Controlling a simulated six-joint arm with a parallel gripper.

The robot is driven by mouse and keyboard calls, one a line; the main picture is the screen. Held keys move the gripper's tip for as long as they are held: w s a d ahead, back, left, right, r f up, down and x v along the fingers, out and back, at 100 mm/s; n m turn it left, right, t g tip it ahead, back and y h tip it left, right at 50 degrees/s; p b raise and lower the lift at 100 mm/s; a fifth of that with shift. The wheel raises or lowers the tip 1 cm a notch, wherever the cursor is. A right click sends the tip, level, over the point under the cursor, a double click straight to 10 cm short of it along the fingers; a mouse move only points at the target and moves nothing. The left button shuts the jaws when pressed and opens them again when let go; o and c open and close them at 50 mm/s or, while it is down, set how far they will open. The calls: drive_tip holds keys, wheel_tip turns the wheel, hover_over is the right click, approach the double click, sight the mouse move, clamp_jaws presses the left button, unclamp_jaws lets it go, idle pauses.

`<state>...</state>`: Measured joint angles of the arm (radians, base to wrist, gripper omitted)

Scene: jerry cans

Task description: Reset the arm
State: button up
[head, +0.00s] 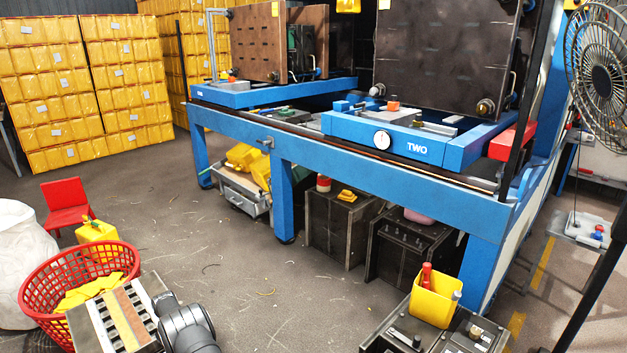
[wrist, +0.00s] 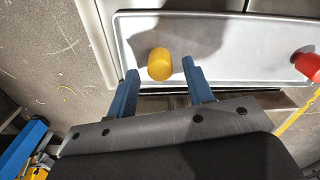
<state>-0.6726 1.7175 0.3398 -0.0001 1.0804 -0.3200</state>
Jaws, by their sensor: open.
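My gripper (wrist: 160,66) shows in the wrist view with its two blue fingers spread apart. A small yellow cap-like piece (wrist: 159,64) appears between the fingertips, with a visible gap on both sides. It stands on a shallow grey tray (wrist: 236,70); I cannot tell how far below the fingertips it is. A red piece (wrist: 307,64) lies at the tray's right end. My gripper cannot be made out in the head view, where a dark arm joint shows at the bottom left.
A red basket (head: 62,293) with yellow pieces stands at the lower left, beside a yellow jerry can (head: 97,230) and red chair (head: 67,203). A blue machine (head: 370,195) spans the middle and right. Stacked yellow cans (head: 45,95) line the back. The central floor is mostly clear.

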wheel_tip(320, 180, up, 2)
drive_tip(key=shift+r, duration=0.25)
drive_tip(key=s+d+r+m, duration=0.2)
drive_tip(key=d+r, duration=0.4)
drive_tip(key=d, duration=0.7)
drive_tip(key=s+d+r+m, duration=0.1)
drive_tip(key=d+r+m, duration=0.3)
drive_tip(key=d, duration=1)
drive_tip(key=s+d+r+m, duration=0.2)
drive_tip(key=d+r, duration=0.5)
drive_tip(key=d, duration=0.6)
drive_tip(key=shift+s+d+r+m, duration=0.3)
drive_tip(key=shift+r+m, duration=0.05)
drive_tip(key=shift+m, duration=0.05)
